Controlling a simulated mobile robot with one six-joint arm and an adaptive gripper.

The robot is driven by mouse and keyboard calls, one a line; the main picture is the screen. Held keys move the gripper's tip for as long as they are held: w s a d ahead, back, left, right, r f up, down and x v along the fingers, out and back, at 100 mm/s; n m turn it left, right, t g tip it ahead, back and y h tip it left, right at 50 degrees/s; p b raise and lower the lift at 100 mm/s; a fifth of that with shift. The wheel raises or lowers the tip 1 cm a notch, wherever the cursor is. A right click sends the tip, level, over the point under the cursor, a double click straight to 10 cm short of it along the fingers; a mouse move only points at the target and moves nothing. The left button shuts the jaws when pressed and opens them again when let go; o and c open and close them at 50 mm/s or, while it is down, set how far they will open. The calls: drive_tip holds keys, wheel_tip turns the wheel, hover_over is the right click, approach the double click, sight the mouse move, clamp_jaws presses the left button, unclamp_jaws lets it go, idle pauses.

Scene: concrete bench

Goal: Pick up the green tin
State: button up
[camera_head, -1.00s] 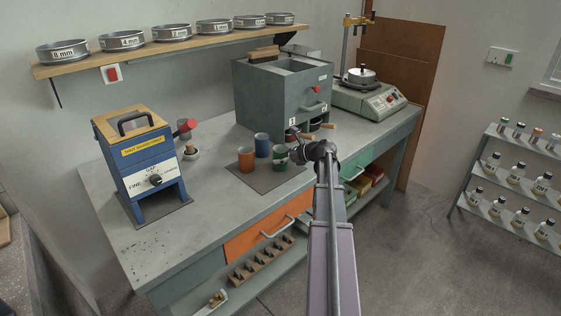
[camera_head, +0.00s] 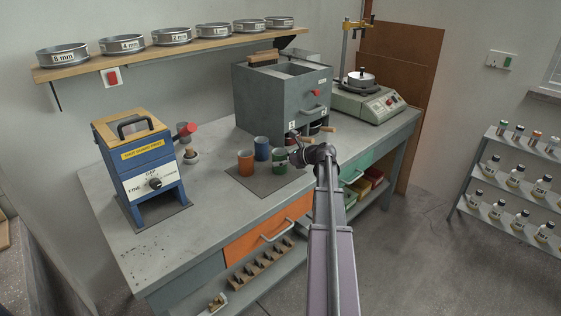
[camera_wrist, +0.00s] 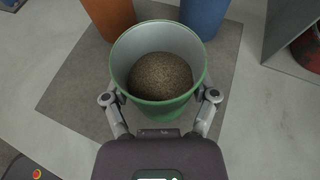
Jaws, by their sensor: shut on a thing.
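The green tin (camera_head: 279,160) stands upright on a dark grey mat (camera_head: 250,180) on the bench, beside the blue tin (camera_head: 262,148) and the orange tin (camera_head: 245,161). In the wrist view the green tin (camera_wrist: 158,105) is open at the top and holds brown grainy material. My gripper (camera_wrist: 160,98) has one finger on each side of the tin and is shut on it. In the head view my gripper (camera_head: 298,156) reaches the tin from the right, and my wrist is close beside it.
The orange tin (camera_wrist: 108,15) and blue tin (camera_wrist: 204,14) stand just beyond the green tin. A grey box machine (camera_head: 275,100) stands behind. A blue machine (camera_head: 140,165) is at the left. The bench (camera_head: 160,250) front left is clear.

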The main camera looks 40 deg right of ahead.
sight(274, 152)
drive_tip(key=shift+r+p, duration=1.6)
drive_tip(key=shift+r, duration=0.1)
drive_tip(key=shift+s+d+r, duration=0.1)
drive_tip(key=shift+d+r, duration=0.05)
drive_tip(key=shift+r, duration=0.05)
drive_tip(key=s+d+r+p, duration=0.1)
drive_tip(key=s+d, duration=0.8)
drive_tip(key=d, duration=0.3)
drive_tip(key=shift+d, duration=0.4)
drive_tip(key=shift+s, duration=0.1)
